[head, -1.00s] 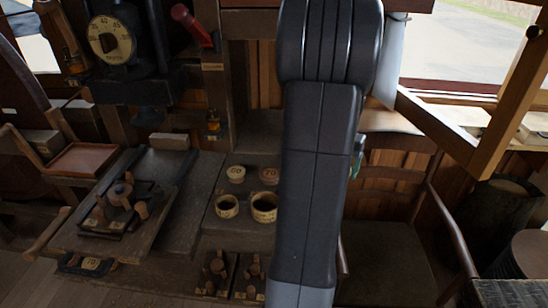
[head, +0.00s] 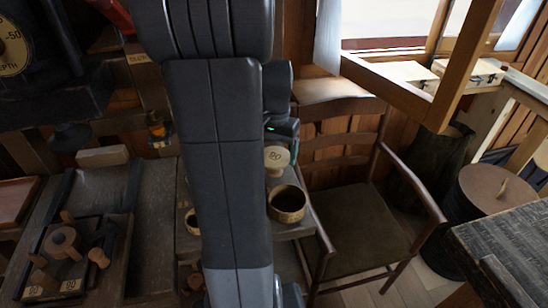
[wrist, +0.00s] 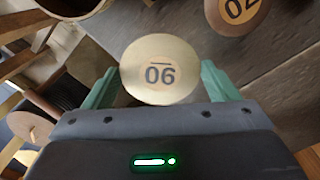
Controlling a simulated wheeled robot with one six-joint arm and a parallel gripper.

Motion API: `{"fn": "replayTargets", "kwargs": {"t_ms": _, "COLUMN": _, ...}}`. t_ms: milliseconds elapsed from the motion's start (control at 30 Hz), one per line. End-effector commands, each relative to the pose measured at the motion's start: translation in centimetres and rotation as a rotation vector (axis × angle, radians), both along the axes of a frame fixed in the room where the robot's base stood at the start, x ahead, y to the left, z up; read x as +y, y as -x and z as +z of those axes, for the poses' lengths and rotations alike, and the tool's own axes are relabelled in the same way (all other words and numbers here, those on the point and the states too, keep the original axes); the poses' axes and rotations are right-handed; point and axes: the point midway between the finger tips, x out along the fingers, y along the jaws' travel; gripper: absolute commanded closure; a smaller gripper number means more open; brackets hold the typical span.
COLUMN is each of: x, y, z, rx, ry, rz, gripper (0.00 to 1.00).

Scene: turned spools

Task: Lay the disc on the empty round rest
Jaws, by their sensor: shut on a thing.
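The pale round disc (wrist: 160,72) has dark characters that look like an upside-down 90 in the wrist view. My gripper (wrist: 160,82) is shut on it, with a green finger at each side. In the head view the disc (head: 276,156) is below the dark hand, right of my forearm. A pale, narrow piece (head: 274,180) shows just under the disc; I cannot tell whether it is the empty rest or whether they touch. Another numbered round top (wrist: 240,12) is at the upper edge of the wrist view. My forearm hides much of the bench.
An open round tub (head: 287,208) stands just in front of the disc. Another tub (head: 192,222) is partly behind my forearm. A wooden armchair (head: 360,210) stands right of the bench. A dark table (head: 510,240) is at the lower right. A tray of wooden parts (head: 95,275) is at the left.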

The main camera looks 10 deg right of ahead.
Motion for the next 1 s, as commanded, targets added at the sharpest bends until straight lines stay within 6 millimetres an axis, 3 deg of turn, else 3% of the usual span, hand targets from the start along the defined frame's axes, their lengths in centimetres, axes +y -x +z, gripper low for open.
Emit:
{"fn": "replayTargets", "kwargs": {"t_ms": 133, "x": 0.0, "y": 0.0, "z": -2.0, "rx": 0.002, "ry": 0.000, "rz": 0.000, "gripper": 0.41}}
{"fn": "replayTargets", "kwargs": {"t_ms": 567, "x": 0.0, "y": 0.0, "z": -2.7, "rx": 0.001, "ry": -0.001, "rz": 0.000, "gripper": 0.41}}
{"fn": "replayTargets", "kwargs": {"t_ms": 600, "x": 0.0, "y": 0.0, "z": -2.6, "rx": 0.000, "ry": 0.000, "rz": 0.001, "gripper": 0.14}}
{"fn": "replayTargets", "kwargs": {"t_ms": 667, "x": 0.0, "y": 0.0, "z": -2.6, "rx": 0.000, "ry": 0.000, "rz": 0.000, "gripper": 0.02}}
{"fn": "replayTargets", "kwargs": {"t_ms": 1000, "x": 0.0, "y": 0.0, "z": -1.9, "rx": -0.001, "ry": 0.000, "rz": 0.001, "gripper": 0.00}}
